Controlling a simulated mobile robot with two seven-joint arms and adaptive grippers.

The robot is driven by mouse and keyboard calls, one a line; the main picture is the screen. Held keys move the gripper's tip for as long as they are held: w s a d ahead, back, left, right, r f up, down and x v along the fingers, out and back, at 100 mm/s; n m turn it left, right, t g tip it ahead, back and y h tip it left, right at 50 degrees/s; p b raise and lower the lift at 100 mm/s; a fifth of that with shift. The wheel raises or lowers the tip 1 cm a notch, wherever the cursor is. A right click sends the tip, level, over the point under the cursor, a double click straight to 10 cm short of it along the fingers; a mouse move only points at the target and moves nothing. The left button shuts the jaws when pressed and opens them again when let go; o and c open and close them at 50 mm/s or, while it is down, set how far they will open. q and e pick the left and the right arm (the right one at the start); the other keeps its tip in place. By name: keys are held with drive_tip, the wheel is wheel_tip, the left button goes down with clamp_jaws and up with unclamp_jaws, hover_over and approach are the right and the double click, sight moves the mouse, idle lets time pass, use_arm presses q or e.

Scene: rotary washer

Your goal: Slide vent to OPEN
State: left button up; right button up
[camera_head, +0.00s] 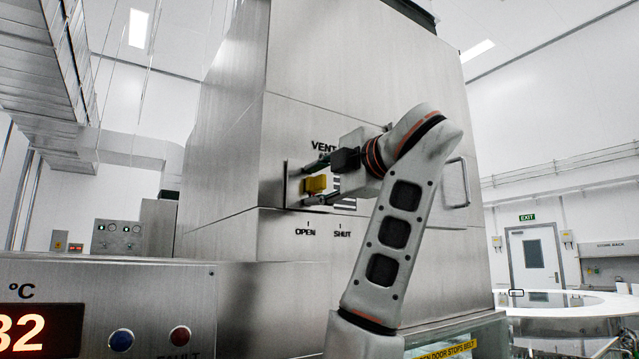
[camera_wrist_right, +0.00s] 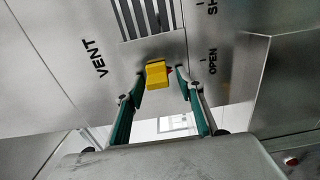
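The yellow vent knob (camera_head: 316,184) sits on the vent plate of the steel housing, at the OPEN end of the slot area. The SHUT label (camera_head: 342,234) is to the right of OPEN in the head view. My right gripper (camera_head: 314,183) is open, with one finger above and one below the knob. In the wrist view the left fingertip is close to the knob and the right one stands apart. My left gripper is out of view.
Dark vent slots (camera_wrist_right: 150,18) lie on the SHUT side of the knob. A door handle (camera_head: 457,182) stands to the right of my arm. A control panel (camera_head: 110,310) with a display and blue and red buttons is at lower left.

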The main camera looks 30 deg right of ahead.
drive_tip(key=shift+s+d, duration=0.1)
drive_tip(key=shift+d, duration=0.15)
drive_tip(key=s, duration=0.7)
drive_tip(key=shift+s+d, duration=0.15)
drive_tip(key=shift+d, duration=0.05)
idle(0.4)
